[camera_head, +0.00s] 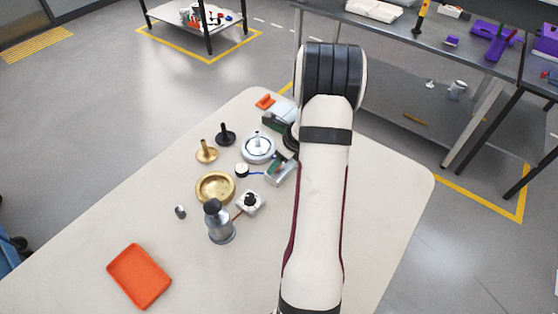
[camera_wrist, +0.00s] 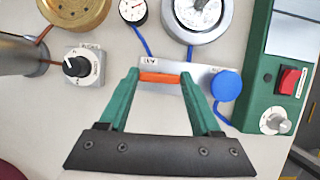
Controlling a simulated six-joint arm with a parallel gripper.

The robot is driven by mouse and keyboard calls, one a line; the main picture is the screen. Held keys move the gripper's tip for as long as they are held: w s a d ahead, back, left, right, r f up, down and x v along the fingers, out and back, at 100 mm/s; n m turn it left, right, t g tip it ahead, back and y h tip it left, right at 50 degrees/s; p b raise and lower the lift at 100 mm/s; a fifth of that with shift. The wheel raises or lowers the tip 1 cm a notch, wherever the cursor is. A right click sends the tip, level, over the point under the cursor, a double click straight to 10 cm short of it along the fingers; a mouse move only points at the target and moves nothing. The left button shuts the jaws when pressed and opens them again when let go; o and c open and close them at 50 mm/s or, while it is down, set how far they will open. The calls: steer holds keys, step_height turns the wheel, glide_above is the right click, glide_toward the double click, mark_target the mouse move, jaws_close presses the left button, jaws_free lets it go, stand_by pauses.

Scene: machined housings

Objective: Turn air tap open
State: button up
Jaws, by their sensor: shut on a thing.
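The air tap is a light grey block (camera_wrist: 190,68) in the wrist view, with a small label and an orange lever (camera_wrist: 160,78) lying crosswise along its near edge. A round blue cap (camera_wrist: 227,85) sits at the block's right end. My gripper (camera_wrist: 160,80) has green fingers, one at each end of the orange lever, shut on it. In the head view the block (camera_head: 284,174) shows beside my arm, which hides part of it; the lever is not clear there.
A green box (camera_wrist: 257,75) with a red switch and grey knob stands right of the tap. A gauge (camera_wrist: 133,11), silver round housing (camera_wrist: 205,15), brass housing (camera_wrist: 72,12) and black-knobbed block (camera_wrist: 80,65) are close by. An orange tray (camera_head: 139,276) lies at the front left.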

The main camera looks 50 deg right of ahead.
steer(key=n+y, duration=0.1)
steer(key=n, duration=0.3)
steer(key=shift+d+n+y, duration=0.15)
steer(key=shift+n+y, duration=0.15)
steer(key=shift+y, duration=0.1)
steer(key=n+g+y, duration=0.1)
steer(key=n, duration=0.3)
steer(key=shift+w+d+n, duration=0.1)
steer(key=shift+n, duration=0.2)
steer(key=n+g+y, duration=0.1)
steer(key=n, duration=0.3)
steer(key=shift+w+g, duration=0.1)
steer(key=shift+g, duration=0.3)
steer(key=shift+w+n+g+y, duration=0.15)
steer(key=shift+n+g, duration=0.25)
steer(key=shift+n, duration=0.65)
steer(key=shift+s+n+g+y, duration=0.15)
steer(key=shift+n+g, duration=0.25)
steer(key=shift+n, duration=0.65)
steer(key=shift+w, duration=0.1)
steer(key=o, duration=1.4)
steer(key=shift+d+r, duration=0.1)
